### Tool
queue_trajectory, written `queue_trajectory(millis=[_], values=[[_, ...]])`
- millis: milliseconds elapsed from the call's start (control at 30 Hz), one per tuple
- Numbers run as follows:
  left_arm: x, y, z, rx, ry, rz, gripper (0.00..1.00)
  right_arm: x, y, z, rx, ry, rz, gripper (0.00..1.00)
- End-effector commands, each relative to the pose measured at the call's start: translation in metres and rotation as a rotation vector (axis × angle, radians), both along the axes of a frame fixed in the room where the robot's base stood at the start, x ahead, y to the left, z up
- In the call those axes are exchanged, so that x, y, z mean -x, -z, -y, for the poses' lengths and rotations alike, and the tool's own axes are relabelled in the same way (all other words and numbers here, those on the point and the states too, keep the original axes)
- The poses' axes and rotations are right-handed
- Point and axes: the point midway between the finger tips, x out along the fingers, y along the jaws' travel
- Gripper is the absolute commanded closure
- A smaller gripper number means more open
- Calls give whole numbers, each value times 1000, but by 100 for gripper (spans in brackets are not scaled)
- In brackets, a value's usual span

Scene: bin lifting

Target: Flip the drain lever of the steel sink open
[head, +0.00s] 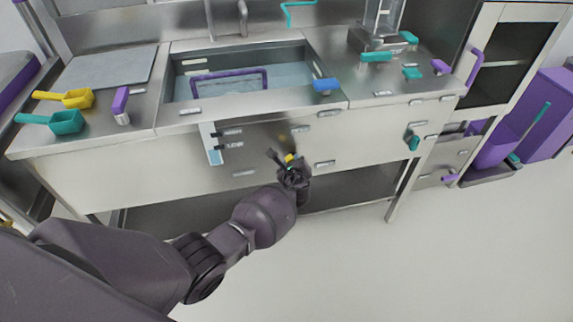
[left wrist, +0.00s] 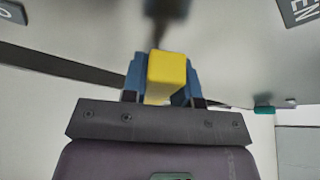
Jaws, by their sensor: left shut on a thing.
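The steel sink (head: 171,78) is set into the counter, with a purple-framed item in its basin. The drain lever's yellow grip (head: 289,158) shows low on the pale front panel below the sink. In the left wrist view the yellow grip (left wrist: 167,75) sits between my blue fingertips, and a blurred dark stem runs from it toward the panel. My left gripper (head: 286,161) is shut on this grip; it also shows in the left wrist view (left wrist: 163,84). The lever's pivot is blurred. My right gripper is not in view.
Partly cut-off labels (left wrist: 298,11) flank the lever in the left wrist view. A white and light-blue strip (head: 212,145) hangs on the panel to the left. Yellow (head: 77,98) and teal (head: 67,122) scoops lie on the left counter.

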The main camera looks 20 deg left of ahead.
Motion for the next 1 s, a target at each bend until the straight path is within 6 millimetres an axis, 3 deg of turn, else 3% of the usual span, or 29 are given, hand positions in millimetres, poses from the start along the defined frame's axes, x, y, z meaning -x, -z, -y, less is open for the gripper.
queue_trajectory(millis=[67,500,1000], values=[[-5,-8,3,-63,-2,-36,100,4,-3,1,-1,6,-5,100],[-15,-8,19,-329,-2,-219,100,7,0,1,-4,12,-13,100],[-18,-7,25,-418,-2,-281,100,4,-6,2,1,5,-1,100]])
